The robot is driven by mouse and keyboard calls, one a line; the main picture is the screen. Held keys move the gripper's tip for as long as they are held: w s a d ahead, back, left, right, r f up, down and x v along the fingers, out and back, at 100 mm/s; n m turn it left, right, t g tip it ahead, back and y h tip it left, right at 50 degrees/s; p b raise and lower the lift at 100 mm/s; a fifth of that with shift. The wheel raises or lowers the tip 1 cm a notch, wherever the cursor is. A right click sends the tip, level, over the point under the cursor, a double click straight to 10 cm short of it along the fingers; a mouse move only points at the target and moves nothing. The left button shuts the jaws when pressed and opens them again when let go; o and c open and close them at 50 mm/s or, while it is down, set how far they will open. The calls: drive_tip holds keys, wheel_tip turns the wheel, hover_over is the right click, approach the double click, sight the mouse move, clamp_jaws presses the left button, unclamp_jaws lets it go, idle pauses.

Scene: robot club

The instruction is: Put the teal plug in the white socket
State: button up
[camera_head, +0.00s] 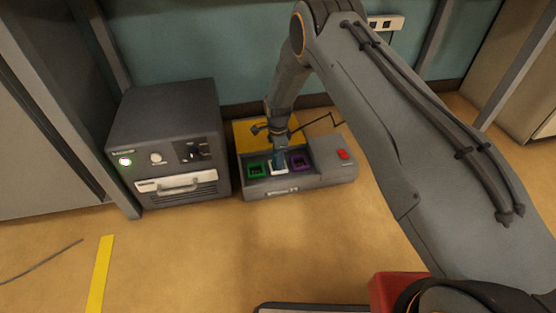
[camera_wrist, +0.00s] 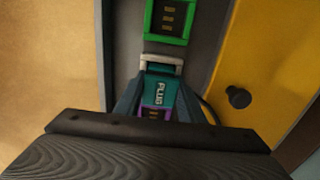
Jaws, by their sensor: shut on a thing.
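The teal plug (camera_wrist: 158,91) is between the fingers of my gripper (camera_wrist: 157,100), which is shut on it. In the head view the teal plug (camera_head: 280,158) stands upright at the white socket (camera_head: 279,170), between the green and purple sockets. In the wrist view the plug's front end meets the white socket (camera_wrist: 161,61), whose rim shows just beyond it. I cannot tell how deep the plug sits. My gripper (camera_head: 279,150) is above the socket unit, and the plug hides most of the white socket's opening.
The green socket (camera_head: 257,170) and purple socket (camera_head: 300,162) flank the white one on the grey unit (camera_head: 325,180). A red switch (camera_head: 343,154) is at its right. A yellow panel (camera_head: 245,133) lies behind. A dark grey machine (camera_head: 170,140) stands left.

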drive_tip(key=shift+f, duration=0.15)
drive_tip(key=o, duration=1.1)
wheel_tip(320, 180, up, 12)
drive_tip(key=p, duration=0.5)
drive_tip(key=shift+r, duration=0.2)
